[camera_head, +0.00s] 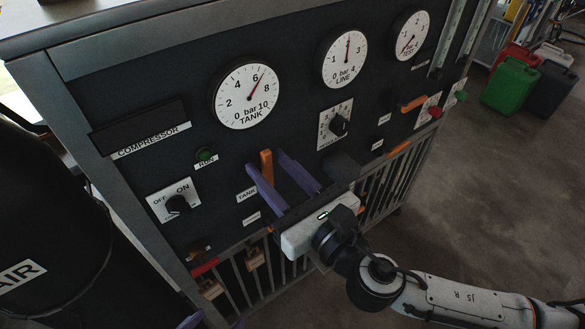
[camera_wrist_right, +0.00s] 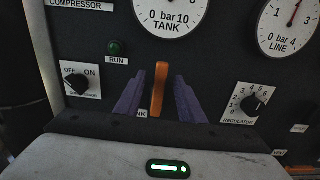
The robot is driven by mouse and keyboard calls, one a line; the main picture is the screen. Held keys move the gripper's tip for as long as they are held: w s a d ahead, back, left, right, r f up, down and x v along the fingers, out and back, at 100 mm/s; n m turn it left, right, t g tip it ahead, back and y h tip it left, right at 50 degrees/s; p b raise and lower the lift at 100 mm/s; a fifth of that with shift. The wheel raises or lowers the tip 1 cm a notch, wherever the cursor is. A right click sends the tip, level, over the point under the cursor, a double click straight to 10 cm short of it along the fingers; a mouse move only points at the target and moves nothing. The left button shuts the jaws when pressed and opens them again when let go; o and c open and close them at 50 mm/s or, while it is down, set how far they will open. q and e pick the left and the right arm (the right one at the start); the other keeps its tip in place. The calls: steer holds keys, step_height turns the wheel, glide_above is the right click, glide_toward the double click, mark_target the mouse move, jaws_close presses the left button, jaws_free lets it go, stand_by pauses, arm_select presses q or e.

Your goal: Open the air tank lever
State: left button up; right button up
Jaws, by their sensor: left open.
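The orange air tank lever (camera_head: 266,166) stands upright on the dark panel, beside the TANK label and below the TANK gauge (camera_head: 246,96). It also shows in the right wrist view (camera_wrist_right: 158,90). My right gripper (camera_head: 281,168) is open, with its purple fingers on either side of the lever. In the right wrist view a gap shows between the lever and each finger (camera_wrist_right: 157,88). The TANK needle points near 6. Only purple finger parts of my left gripper (camera_head: 212,322) show at the bottom edge; the rest is out of frame.
A regulator knob (camera_head: 338,124), an OFF/ON switch (camera_head: 177,204) and a green RUN lamp (camera_head: 204,155) surround the lever. Another orange lever (camera_head: 412,104) lies sideways further right. A black AIR cylinder (camera_head: 45,230) stands at left.

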steer(key=v, duration=0.5)
steer(key=shift+s+d, duration=0.25)
steer(key=b+v, duration=0.3)
steer(key=v, duration=0.7)
steer(key=w+d+f+m+g+h, duration=0.1)
steer(key=w+f+m+h, duration=0.1)
steer(key=f+m, duration=0.6)
steer(key=w+d+f+m+g+h, duration=0.1)
steer(key=w+f+m+h, duration=0.15)
steer(key=f+m, duration=0.6)
steer(key=s+d+f+m+g+h, duration=0.1)
steer(key=s+d+f+m, duration=0.3)
steer(key=f+m, duration=0.4)
steer(key=s+d+f+m+g+h, duration=0.2)
steer(key=s+d+f+m, duration=0.2)
steer(key=f+m, duration=0.5)
steer(key=m, duration=0.6)
steer(key=shift+s+d+g, duration=0.25)
steer(key=shift+g, duration=0.15)
steer(key=shift+h, duration=0.25)
